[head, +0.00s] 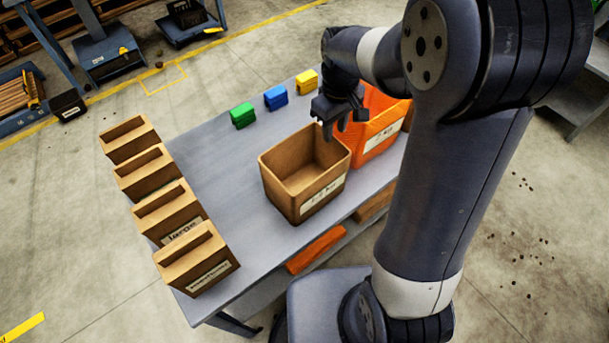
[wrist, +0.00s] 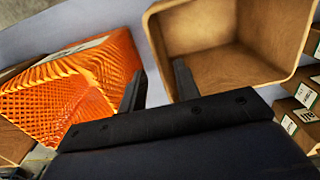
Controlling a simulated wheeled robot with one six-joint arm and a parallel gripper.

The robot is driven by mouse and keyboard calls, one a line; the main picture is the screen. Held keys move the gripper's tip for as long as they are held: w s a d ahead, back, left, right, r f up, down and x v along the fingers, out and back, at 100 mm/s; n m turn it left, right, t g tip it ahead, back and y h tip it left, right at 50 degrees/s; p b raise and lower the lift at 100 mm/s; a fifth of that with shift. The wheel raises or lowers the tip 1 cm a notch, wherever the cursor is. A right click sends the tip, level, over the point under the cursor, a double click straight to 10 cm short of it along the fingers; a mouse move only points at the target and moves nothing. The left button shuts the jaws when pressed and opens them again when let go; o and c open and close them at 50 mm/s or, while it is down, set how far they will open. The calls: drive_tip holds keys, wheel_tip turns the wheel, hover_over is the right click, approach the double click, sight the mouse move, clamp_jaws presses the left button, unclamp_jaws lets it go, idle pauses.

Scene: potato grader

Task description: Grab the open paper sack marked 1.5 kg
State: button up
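The open brown paper sack (head: 278,188) stands upright and empty on the grey table; the white label on its front ends in "kg", and its number is too blurred to read for sure. It also shows in the wrist view (wrist: 222,68), at upper right with its inside visible. My gripper (head: 335,130) is above the sack's far right rim, beside the orange sack. In the wrist view my gripper (wrist: 159,80) has its fingers apart with nothing held. One finger overlaps the brown sack's side and the other is by the gap towards the orange sack. I cannot tell whether either touches.
An orange mesh sack (head: 370,137) with a label stands close on the right. Several labelled cardboard boxes (head: 200,262) line the table's left edge. Green (head: 242,116), blue (head: 276,98) and yellow (head: 306,81) blocks sit at the back edge. The table (head: 215,165) is clear left of the sack.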

drive_tip(key=shift+s+f, duration=0.1)
drive_tip(key=shift+f, duration=0.45)
drive_tip(key=f, duration=0.3)
drive_tip(key=f+p, duration=0.1)
drive_tip(key=shift+w+a+f, duration=0.1)
drive_tip(key=shift+w+f, duration=0.15)
drive_tip(key=shift+f, duration=0.1)
drive_tip(key=shift+c, duration=0.2)
clamp_jaws()
